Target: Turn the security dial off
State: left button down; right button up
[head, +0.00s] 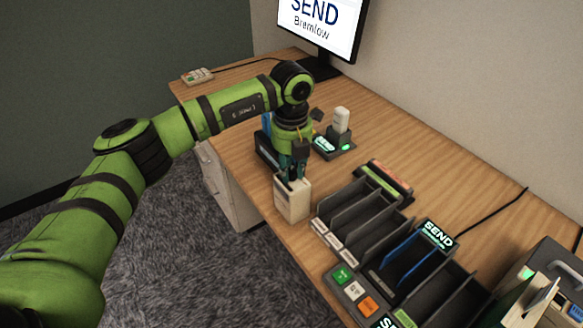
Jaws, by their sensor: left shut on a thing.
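A cream box (293,203) stands at the desk's front edge, left of the sorter trays, and looks like the security dial's housing. My left gripper (291,178) reaches down from above, its fingers at the top of this box. It is shut on a small part there, apparently the dial. The fingers hide that part, so I cannot tell its setting. My right gripper is not in view.
A sorter rack (362,217) with several dark slots stands right of the box. A white handheld device (341,121) stands in a lit cradle behind it. A monitor (322,28) reads SEND Bramlow. A small keypad (197,76) lies at the far left.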

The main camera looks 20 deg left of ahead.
aim_at(291, 171)
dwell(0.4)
pick_arm(q)
jog(key=c, duration=1)
grip_release()
jog(key=shift+c, duration=0.2)
jog(key=shift+r, duration=0.1)
notch_tip(291, 171, up, 12)
